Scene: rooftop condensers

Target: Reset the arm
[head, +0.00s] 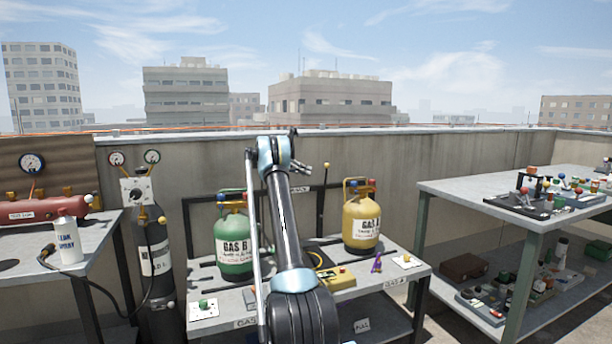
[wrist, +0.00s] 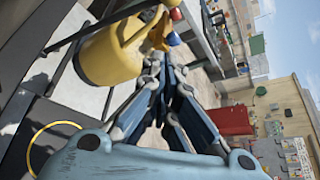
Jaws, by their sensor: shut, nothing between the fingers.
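My arm rises from the bottom middle of the head view, and my gripper (head: 304,168) is at its top, pointing right above the middle bench. The gripper is shut and empty. In the wrist view its fingers (wrist: 166,62) come together in front of the camera. A yellow cylinder labelled GAS A (head: 361,222) stands on the bench to the right of my arm. It also shows in the wrist view (wrist: 108,57), left of the fingers. A green cylinder labelled GAS B (head: 233,245) stands to the left of my arm. My arm hides part of the bench between them.
The middle bench (head: 375,285) also carries a yellow device (head: 337,279) and a small purple item (head: 377,262). A crowded workbench (head: 455,189) stands right. Open air surrounds the gripper.

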